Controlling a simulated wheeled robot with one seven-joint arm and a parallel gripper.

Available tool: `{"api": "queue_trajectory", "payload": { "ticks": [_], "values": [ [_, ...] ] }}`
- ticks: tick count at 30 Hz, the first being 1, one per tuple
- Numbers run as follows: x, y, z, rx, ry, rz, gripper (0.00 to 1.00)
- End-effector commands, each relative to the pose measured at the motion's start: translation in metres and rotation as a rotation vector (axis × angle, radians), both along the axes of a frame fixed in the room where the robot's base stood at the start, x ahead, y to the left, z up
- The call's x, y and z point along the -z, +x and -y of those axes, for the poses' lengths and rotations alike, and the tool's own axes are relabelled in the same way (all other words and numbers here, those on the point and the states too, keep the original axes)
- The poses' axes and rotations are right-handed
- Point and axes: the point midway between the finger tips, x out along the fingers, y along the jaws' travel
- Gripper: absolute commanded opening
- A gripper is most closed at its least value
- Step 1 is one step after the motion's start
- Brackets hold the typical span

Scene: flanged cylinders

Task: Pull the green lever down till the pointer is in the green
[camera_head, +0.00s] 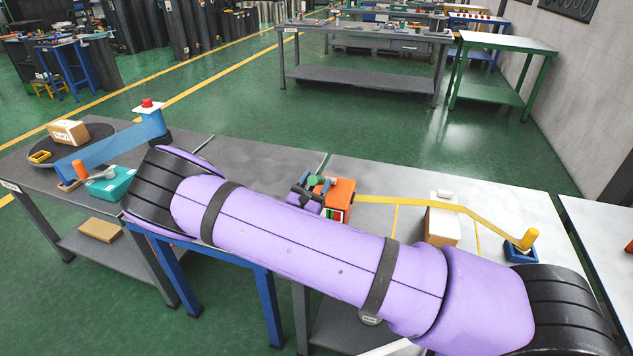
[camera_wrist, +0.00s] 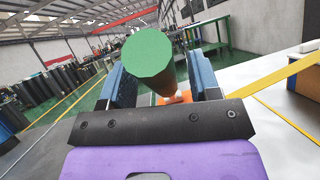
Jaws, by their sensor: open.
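The green lever (camera_wrist: 149,56) shows in the wrist view as a green round-ended grip, end-on, between my gripper's two blue fingers (camera_wrist: 160,72). The fingers stand apart on either side of it; I cannot tell whether either one touches it. In the head view, my gripper (camera_head: 308,192) is at the left side of an orange box (camera_head: 342,192) on the grey table. A little of the green lever (camera_head: 326,187) shows there beside the gripper. A small red, white and green scale (camera_head: 333,214) is on the box's front, partly hidden by my arm; its pointer cannot be made out.
A yellow bar (camera_head: 420,201) runs right from the box to a blue holder (camera_head: 521,251). On the left table are a teal box (camera_head: 112,185), a blue bar (camera_head: 115,143) and a dark round plate (camera_head: 98,133). My arm crosses in front.

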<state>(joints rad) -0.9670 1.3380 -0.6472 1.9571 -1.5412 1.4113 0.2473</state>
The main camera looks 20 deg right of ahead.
Motion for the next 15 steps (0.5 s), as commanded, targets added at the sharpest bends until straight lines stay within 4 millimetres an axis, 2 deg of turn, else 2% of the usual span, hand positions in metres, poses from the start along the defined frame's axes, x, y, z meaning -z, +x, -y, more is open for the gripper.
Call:
{"api": "queue_trajectory", "payload": {
  "ticks": [15],
  "values": [
    [0.038, -0.051, -0.056, -0.003, 0.0, -0.001, 0.57]
  ]
}}
